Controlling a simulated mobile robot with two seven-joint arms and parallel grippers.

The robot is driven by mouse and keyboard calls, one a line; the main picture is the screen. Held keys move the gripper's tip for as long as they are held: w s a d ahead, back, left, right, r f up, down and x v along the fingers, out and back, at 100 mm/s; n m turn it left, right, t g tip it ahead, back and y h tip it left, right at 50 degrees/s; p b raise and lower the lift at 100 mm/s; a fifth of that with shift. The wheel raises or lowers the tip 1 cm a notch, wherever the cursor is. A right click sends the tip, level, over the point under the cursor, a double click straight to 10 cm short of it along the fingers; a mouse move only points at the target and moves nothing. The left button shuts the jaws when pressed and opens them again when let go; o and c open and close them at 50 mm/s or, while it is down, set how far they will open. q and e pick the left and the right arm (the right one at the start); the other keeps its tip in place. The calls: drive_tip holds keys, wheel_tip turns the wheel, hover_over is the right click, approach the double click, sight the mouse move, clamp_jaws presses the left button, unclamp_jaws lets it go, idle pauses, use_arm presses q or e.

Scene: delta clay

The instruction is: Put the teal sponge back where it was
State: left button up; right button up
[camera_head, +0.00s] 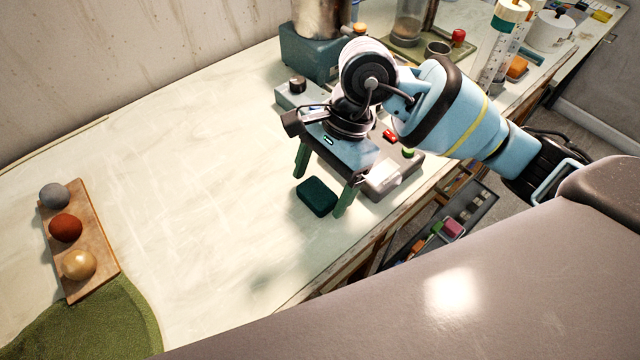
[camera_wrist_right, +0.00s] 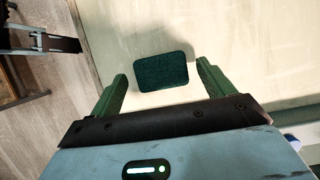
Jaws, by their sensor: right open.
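The teal sponge (camera_head: 317,197) is a small dark block with rounded corners, and it lies on the pale worktop (camera_head: 190,170). My right gripper (camera_head: 322,195) is open above it, with one green finger to each side of the sponge in the head view. In the right wrist view the sponge (camera_wrist_right: 161,72) shows beyond and between the two fingertips of the gripper (camera_wrist_right: 160,78), with clear gaps to both. I cannot tell how high the fingers are above the worktop. My left gripper is not in view.
A wooden board (camera_head: 95,240) with three balls and a green mat (camera_head: 85,325) lie at the left. A control box with a white label (camera_head: 382,178) stands close to the right finger. Machines and jars crowd the back right. The middle worktop is clear.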

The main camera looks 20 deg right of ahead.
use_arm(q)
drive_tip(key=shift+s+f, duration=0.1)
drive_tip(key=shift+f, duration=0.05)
use_arm(e)
drive_tip(key=v, duration=1.1)
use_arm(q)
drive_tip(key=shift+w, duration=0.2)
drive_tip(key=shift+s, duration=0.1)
